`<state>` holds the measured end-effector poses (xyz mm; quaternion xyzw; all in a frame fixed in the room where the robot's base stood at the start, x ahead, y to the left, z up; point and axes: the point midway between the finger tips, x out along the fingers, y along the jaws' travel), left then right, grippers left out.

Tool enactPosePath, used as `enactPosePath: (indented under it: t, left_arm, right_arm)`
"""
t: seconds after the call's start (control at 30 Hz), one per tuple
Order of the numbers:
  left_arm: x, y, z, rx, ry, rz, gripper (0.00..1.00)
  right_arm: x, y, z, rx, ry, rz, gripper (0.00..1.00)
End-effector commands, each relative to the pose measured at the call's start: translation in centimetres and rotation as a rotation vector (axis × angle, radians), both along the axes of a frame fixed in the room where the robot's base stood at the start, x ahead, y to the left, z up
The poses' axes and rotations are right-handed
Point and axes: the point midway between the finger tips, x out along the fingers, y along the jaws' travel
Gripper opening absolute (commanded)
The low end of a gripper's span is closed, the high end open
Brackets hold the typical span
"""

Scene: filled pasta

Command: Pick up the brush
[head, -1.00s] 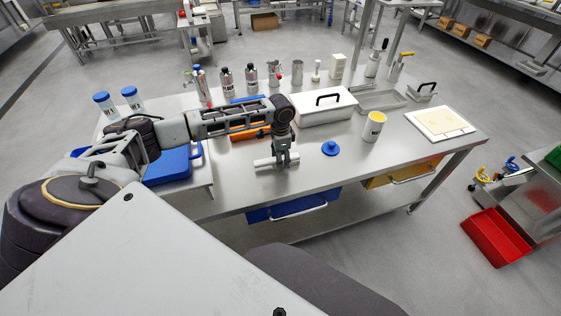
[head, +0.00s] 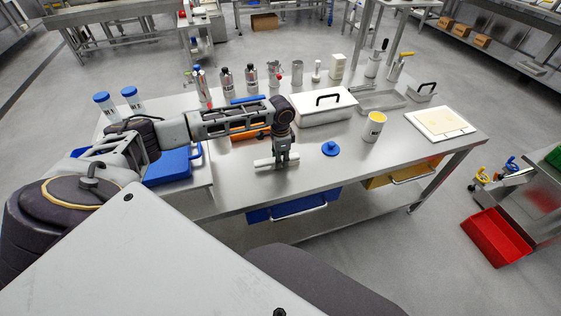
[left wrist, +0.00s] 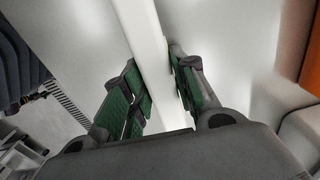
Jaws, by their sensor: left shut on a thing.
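The brush shows as a plain white bar lying across the near part of the steel table (head: 335,178) in the head view, its left end (head: 262,164) sticking out beside my gripper. I see no bristles on it. My left gripper (head: 281,163) points down over the bar and is shut on it near its middle. In the left wrist view the white bar (left wrist: 145,35) runs between the two green-padded fingers (left wrist: 162,95). It is low at the tabletop; I cannot tell whether it touches it. My right gripper is not in view.
An orange thing (head: 243,133) lies partly behind my left arm. Several bottles line the back. The table's front edge is close to the gripper.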

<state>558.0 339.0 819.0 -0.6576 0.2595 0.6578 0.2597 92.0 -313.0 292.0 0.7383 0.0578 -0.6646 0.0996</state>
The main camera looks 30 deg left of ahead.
Motion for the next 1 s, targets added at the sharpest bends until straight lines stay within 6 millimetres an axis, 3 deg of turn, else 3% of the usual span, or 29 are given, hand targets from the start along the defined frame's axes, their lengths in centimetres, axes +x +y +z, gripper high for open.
enactPosePath:
  t: [0.43,1.0]
  left_arm:
    - [0.1,0.0,1.4,-0.001,-0.001,0.001,0.04]
    - [0.1,0.0,9.0,-0.001,-0.001,0.0,0.04]
  right_arm:
    - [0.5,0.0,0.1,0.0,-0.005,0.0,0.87]
    - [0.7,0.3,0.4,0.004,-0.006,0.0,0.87]
